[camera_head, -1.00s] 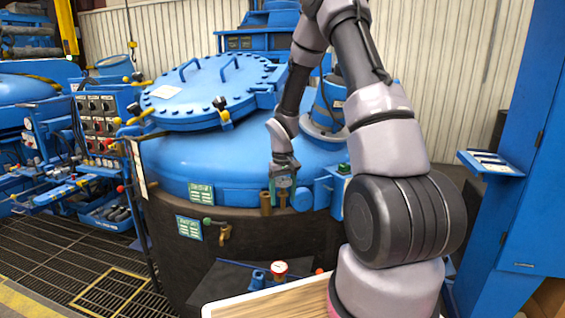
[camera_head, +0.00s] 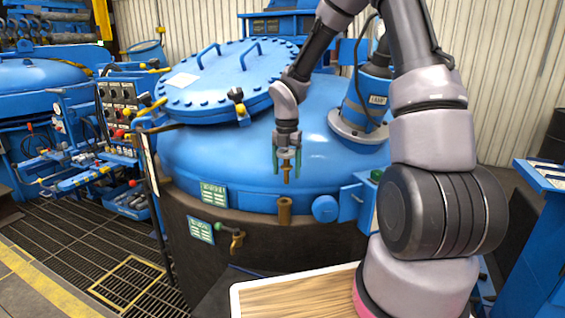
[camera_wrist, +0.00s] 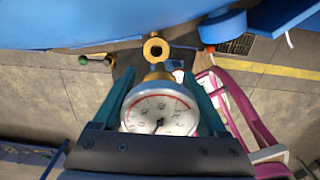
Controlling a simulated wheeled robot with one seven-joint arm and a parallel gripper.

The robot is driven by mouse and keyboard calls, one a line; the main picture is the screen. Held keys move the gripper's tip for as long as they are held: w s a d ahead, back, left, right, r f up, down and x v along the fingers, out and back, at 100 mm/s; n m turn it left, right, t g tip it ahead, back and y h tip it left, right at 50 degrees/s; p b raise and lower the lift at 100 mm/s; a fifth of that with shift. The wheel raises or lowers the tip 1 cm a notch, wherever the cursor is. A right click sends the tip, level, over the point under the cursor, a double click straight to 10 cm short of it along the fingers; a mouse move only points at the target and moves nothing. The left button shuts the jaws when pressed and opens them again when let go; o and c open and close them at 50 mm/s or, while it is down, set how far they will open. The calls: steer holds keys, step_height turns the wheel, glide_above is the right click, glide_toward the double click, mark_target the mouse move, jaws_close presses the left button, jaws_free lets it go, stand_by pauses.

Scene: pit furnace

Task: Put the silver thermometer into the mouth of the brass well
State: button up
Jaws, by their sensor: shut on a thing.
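The silver thermometer (camera_wrist: 160,112) shows its round white dial with a red scale mark in the wrist view. My gripper (camera_head: 287,166) is shut on it, with a teal finger on each side. Its brass lower end (camera_head: 287,175) points down between the fingers in the head view. The brass well (camera_head: 284,210) stands upright at the front edge of the blue furnace, just below that end, with a visible gap. In the wrist view the well's round dark mouth (camera_wrist: 155,48) lies beyond the thermometer's brass fitting. The dial is hidden in the head view.
The blue furnace vessel (camera_head: 240,160) with its bolted lid (camera_head: 225,80) fills the middle. A blue cap (camera_head: 325,208) is right of the well, and a brass valve (camera_head: 237,240) is lower left. A wood-topped tray (camera_head: 300,295) lies in front.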

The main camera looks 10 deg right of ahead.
mark_target(285, 200)
steer(key=shift+w+a+r+n, duration=0.1)
steer(key=shift+w+a+n, duration=0.2)
steer(key=shift+n, duration=0.5)
steer(key=shift+f, duration=5.35)
steer(key=shift+f, duration=0.85)
steer(key=o, duration=1.3)
steer(key=shift+d, duration=0.1)
